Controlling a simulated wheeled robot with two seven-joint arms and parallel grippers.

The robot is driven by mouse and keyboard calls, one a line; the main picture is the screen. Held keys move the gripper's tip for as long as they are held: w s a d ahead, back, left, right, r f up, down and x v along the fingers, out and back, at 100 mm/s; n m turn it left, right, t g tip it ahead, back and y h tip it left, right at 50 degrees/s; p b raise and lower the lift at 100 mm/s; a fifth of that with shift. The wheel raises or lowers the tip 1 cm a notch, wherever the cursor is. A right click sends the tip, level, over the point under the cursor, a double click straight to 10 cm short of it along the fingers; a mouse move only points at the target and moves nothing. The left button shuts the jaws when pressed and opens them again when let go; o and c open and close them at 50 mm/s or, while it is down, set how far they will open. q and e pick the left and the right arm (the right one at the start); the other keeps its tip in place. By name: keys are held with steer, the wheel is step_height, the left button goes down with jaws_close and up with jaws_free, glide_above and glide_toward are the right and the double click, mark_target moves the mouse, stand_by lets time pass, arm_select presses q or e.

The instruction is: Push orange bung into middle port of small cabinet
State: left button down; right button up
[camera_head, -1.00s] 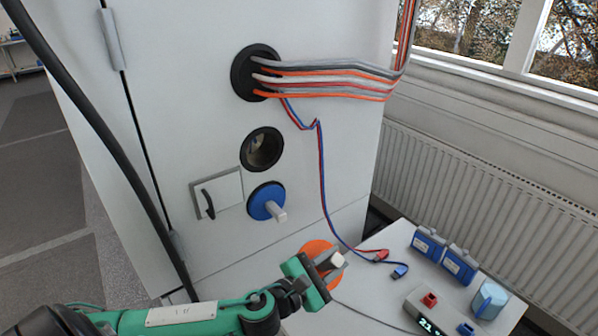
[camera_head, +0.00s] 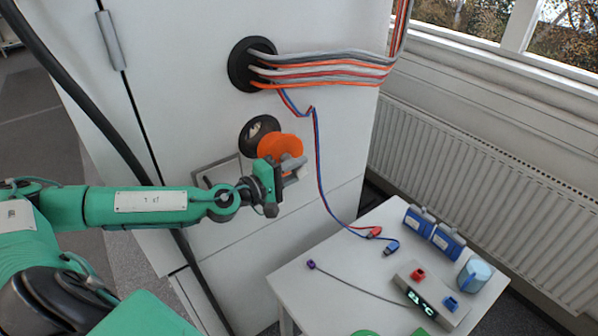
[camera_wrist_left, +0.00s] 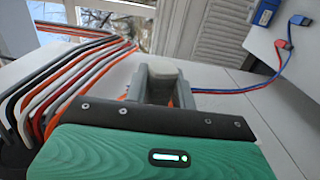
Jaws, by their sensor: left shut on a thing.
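The small cabinet (camera_head: 340,150) has a white front with a column of round ports. The middle port (camera_head: 258,127) is an open dark-rimmed hole, its lower right covered by the orange bung. The orange bung (camera_head: 279,146) is a round disc held in front of the cabinet, just right of and below that hole. My left gripper (camera_head: 288,172) is shut on its pale handle. In the left wrist view the handle (camera_wrist_left: 164,70) sits between the fingers, with slivers of orange below.
A bundle of cables (camera_head: 320,72) leaves the top port (camera_head: 250,64). A thin red and blue lead (camera_head: 318,170) hangs just right of my gripper. A white table (camera_head: 350,245) below carries blue connectors (camera_head: 432,232), a grey meter (camera_head: 425,295) and a light-blue cylinder (camera_head: 474,275).

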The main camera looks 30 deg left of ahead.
mark_target(280, 160)
arm_select(q)
steer(key=shift+w+a+b, duration=0.2)
steer(key=shift+a+b, duration=0.25)
steer(key=shift+a, duration=0.15)
steer(key=shift+w+a+b, duration=0.3)
steer(key=shift+a+b, duration=0.4)
steer(key=shift+b, duration=0.1)
steer(key=shift+w+a, duration=0.1)
steer(key=shift+a, duration=0.15)
steer(key=shift+r, duration=0.1)
steer(key=shift+w+a+b, duration=0.25)
steer(key=shift+a+b, duration=0.55)
steer(key=shift+b, duration=0.2)
stand_by(1.4)
